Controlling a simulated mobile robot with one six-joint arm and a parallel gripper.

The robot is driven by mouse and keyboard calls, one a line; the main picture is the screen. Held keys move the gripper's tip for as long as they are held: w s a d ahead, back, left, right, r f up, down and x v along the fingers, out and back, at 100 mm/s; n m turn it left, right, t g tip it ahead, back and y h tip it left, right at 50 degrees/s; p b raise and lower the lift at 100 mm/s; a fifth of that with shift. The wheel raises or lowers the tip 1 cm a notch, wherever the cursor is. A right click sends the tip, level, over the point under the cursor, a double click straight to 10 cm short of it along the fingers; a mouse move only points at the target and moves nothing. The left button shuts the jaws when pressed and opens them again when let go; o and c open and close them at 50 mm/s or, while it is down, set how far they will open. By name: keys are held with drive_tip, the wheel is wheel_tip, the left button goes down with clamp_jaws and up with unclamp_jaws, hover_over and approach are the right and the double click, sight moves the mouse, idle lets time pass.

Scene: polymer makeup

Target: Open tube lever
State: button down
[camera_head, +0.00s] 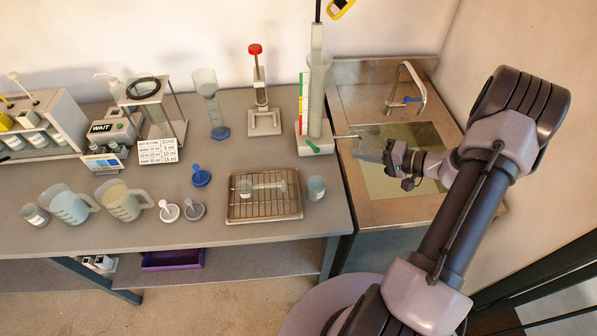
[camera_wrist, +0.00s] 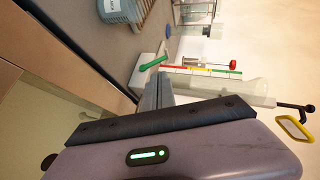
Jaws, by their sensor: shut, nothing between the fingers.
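The clear upright tube (camera_head: 316,95) stands on a pale base (camera_head: 310,142) near the right end of the bench. A strip with red, yellow and green bands runs beside it. A small green lever (camera_head: 313,146) is low at the front of the base. My gripper (camera_head: 366,156) is shut and empty, over the sink, to the right of the lever and apart from it. In the wrist view, my closed fingers (camera_wrist: 155,92) point toward the base, and the green lever (camera_wrist: 154,63) shows just beyond their tips. The tube (camera_wrist: 225,87) lies sideways in that view.
A thin metal spout (camera_head: 346,137) sticks out from the tube toward the sink (camera_head: 405,207). A faucet (camera_head: 411,85) stands behind my gripper. A wire rack tray (camera_head: 264,211) and a small cup (camera_head: 316,188) are in front of the base. A red-topped stand (camera_head: 262,100) is to its left.

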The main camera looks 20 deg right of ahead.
sight(312, 144)
drive_tip(key=shift+n, duration=0.4)
drive_tip(key=b+x, duration=0.1)
drive_tip(key=x, duration=0.3)
drive_tip(key=b+x, duration=0.1)
drive_tip(key=x, duration=0.4)
drive_tip(key=d+b+x, duration=0.1)
drive_tip(key=x, duration=0.4)
drive_tip(key=shift+w+a+f, duration=0.1)
drive_tip(key=shift+w, duration=0.25)
drive_tip(key=shift+w, duration=0.1)
